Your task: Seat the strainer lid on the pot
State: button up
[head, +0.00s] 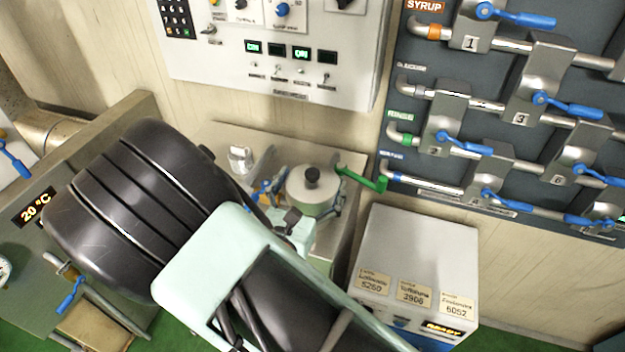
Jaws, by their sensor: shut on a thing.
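The strainer lid (299,184) is a round, pale metal disc with a black knob on top. It shows in the head view over the pot (318,209), whose side is only partly visible below it. I cannot tell whether the lid is fully down on the rim or slightly above it. My gripper (297,203) is at the near side of the lid and pot, partly hidden by my own arm. It is shut on the lid, though its contact is not clear to see.
A green handle (366,179) sticks out right of the pot. A small clear-and-metal container (240,158) stands behind left on the counter (215,133). A white box with labels (418,245) stands at right. A control panel (275,60) and valve board (450,120) are behind.

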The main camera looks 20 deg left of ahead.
aim_at(313, 172)
jog(key=shift+f+b, duration=0.8)
jog(key=shift+f, duration=0.4)
dwell(1.5)
dwell(0.4)
jog(key=o, duration=1.2)
jog(key=shift+c, duration=0.2)
jog(key=shift+r+p, duration=3.3)
jog(key=shift+r, duration=0.7)
